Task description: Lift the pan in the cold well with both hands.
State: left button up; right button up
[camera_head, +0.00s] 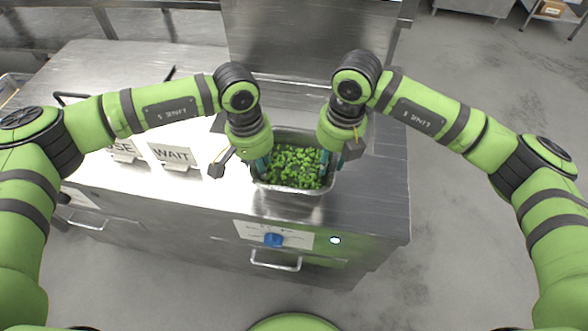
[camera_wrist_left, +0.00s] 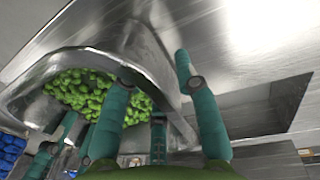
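The metal pan (camera_head: 318,192) holds green vegetables (camera_head: 292,168) and sits at the counter's right part. My left gripper (camera_head: 262,166) points down at the pan's left side. In the left wrist view, its teal fingers (camera_wrist_left: 155,100) stand apart with the pan's wall (camera_wrist_left: 150,55) between them; one finger is over the greens, the other outside. A gap shows beside the wall, so it looks open. My right gripper (camera_head: 330,160) points down at the pan's right side; its fingertips are mostly hidden, and I cannot tell how tightly they are closed.
The steel counter (camera_head: 100,80) carries a WAIT sign (camera_head: 172,154) and another sign (camera_head: 124,150) left of the pan. A blue knob (camera_head: 273,240) and a drawer handle (camera_head: 275,262) are on the front. Open floor lies right of the counter.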

pick_arm(q)
jog(key=shift+f, duration=0.45)
pick_arm(e)
jog(key=shift+f, duration=0.25)
pick_arm(q)
grip_shut()
pick_arm(e)
grip_shut()
pick_arm(q)
jog(key=shift+w+r, duration=0.1)
jog(key=shift+r, duration=0.1)
pick_arm(e)
jog(key=shift+w+r, duration=0.1)
jog(key=shift+r, duration=0.05)
